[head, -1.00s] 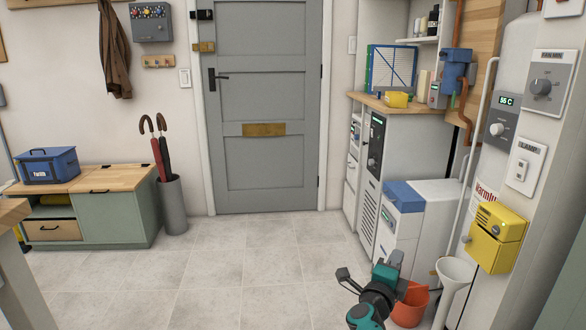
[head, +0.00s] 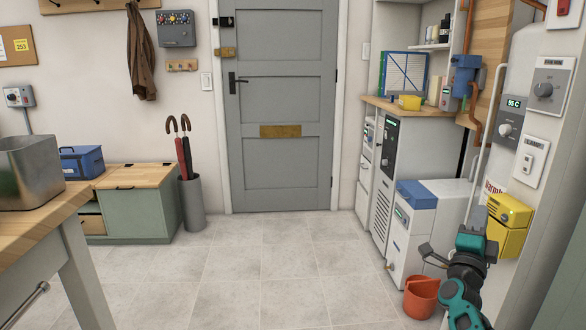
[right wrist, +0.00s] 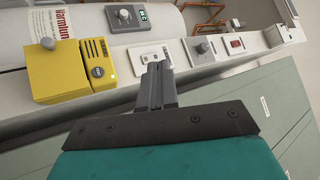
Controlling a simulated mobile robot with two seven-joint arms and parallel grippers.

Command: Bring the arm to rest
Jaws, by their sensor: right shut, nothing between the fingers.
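My right gripper (head: 479,215) is at the lower right of the head view, on a teal and dark-grey arm. Its grey fingers point up and away from me, in front of the yellow box (head: 508,224) on the right wall. In the right wrist view the gripper's fingers (right wrist: 156,78) are together, with nothing visible between them. They point toward the wall with its switches and the yellow box (right wrist: 70,75), which appears left of the fingers. I cannot tell how far they are from the wall. My left gripper is out of view.
An orange bucket (head: 421,298) stands on the floor beside my right arm. White appliances (head: 428,215) stand behind it. A wooden worktop (head: 45,212) with a metal container (head: 30,172) is at the left. The tiled floor (head: 260,270) before the grey door is clear.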

